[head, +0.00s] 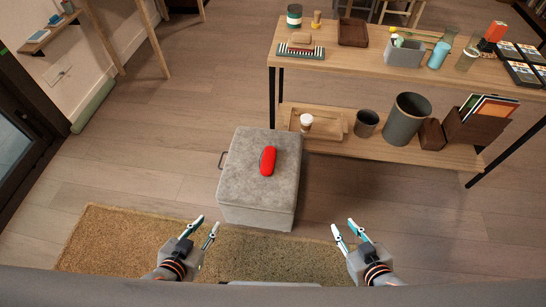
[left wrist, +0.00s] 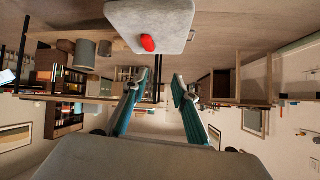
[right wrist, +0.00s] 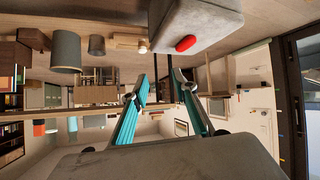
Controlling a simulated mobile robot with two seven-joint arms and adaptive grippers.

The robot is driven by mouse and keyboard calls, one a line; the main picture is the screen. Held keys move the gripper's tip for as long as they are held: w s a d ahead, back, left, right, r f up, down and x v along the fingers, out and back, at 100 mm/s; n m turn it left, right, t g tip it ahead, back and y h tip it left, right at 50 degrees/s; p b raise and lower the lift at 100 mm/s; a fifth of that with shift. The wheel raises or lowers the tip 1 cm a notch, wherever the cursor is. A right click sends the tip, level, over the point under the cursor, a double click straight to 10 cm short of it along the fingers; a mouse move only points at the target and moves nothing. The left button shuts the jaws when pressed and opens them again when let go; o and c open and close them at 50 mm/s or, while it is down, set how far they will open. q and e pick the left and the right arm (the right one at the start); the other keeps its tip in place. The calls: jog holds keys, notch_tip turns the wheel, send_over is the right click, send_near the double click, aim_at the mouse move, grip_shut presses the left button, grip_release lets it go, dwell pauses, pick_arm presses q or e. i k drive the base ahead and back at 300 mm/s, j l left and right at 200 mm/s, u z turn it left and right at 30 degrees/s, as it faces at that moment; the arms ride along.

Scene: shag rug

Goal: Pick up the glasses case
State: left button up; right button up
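The red glasses case (head: 267,161) lies on top of a grey upholstered ottoman (head: 245,150). It also shows in the left wrist view (left wrist: 148,43) and in the right wrist view (right wrist: 186,43). My left gripper (head: 205,225) is open and empty, in front of the ottoman and to its left. My right gripper (head: 343,225) is open and empty, in front of the ottoman and to its right. Both grippers are well apart from the case. The case is fully in view in the head view.
A two-tier wooden shelf table (head: 340,65) stands behind and right of the ottoman, with a grey bin (head: 405,122), a paper cup (head: 306,121) and other items. A shag rug (head: 110,240) lies in front. Bare floor (head: 370,205) is clear at right.

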aim_at(268, 159)
jog(key=i+l+u, duration=0.15)
jog(key=l, duration=0.35)
jog(key=i+l+u, duration=0.15)
jog(key=l, duration=0.4)
jog(key=l+u, duration=0.1)
jog(key=l, duration=0.45)
